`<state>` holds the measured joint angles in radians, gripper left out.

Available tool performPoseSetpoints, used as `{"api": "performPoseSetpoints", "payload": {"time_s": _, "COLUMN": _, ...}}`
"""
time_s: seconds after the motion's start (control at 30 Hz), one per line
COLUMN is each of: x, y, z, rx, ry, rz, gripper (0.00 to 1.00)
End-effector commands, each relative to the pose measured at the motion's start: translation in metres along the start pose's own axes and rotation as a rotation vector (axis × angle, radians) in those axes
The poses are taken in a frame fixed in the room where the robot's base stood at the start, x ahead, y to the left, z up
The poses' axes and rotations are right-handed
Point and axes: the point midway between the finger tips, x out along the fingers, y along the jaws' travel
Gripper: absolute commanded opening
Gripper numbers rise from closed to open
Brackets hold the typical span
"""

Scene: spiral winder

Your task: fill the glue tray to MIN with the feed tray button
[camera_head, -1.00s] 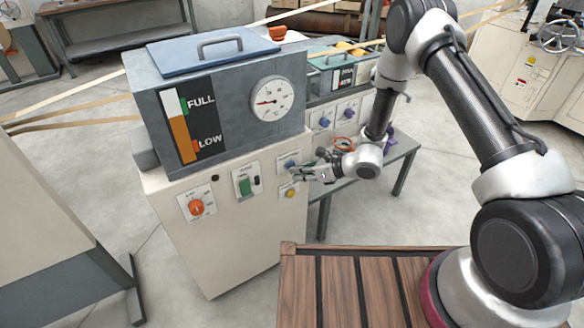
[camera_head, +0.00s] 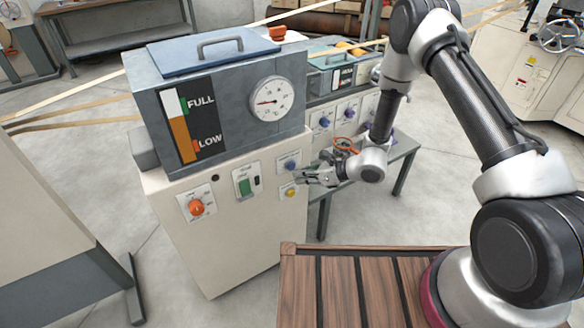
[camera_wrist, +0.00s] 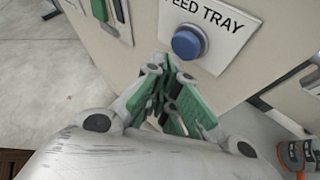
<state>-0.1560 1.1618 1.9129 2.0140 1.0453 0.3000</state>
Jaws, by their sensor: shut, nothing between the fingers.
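The blue feed tray button (camera_head: 290,166) is on the right of the cream cabinet's front. In the wrist view, the button (camera_wrist: 188,43) sits under the printed words FEED TRAY and nothing covers it. My gripper (camera_head: 301,178) is shut and empty, just to the lower right of the button in the head view. In the wrist view, its closed fingertips (camera_wrist: 170,62) are just below the button, apparently apart from it. The teal-lidded box (camera_head: 326,60) behind, with a small level gauge (camera_head: 343,77), looks like the glue tray. The gauge is too small to read.
The grey tank (camera_head: 235,120) with a FULL/LOW gauge and dial stands on the cabinet. An orange knob (camera_head: 196,207), a green switch (camera_head: 244,187) and a yellow button (camera_head: 291,193) are nearby. A grey side table (camera_head: 400,150) stands to the right, behind my wrist.

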Motion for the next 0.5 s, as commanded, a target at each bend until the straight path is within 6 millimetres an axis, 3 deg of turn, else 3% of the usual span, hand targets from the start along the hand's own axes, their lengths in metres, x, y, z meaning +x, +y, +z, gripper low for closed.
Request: {"api": "performPoseSetpoints", "payload": {"time_s": 0.5, "x": -0.029, "y": 0.021, "z": -0.022, "rx": 0.002, "ry": 0.001, "rz": 0.0, "gripper": 0.0}}
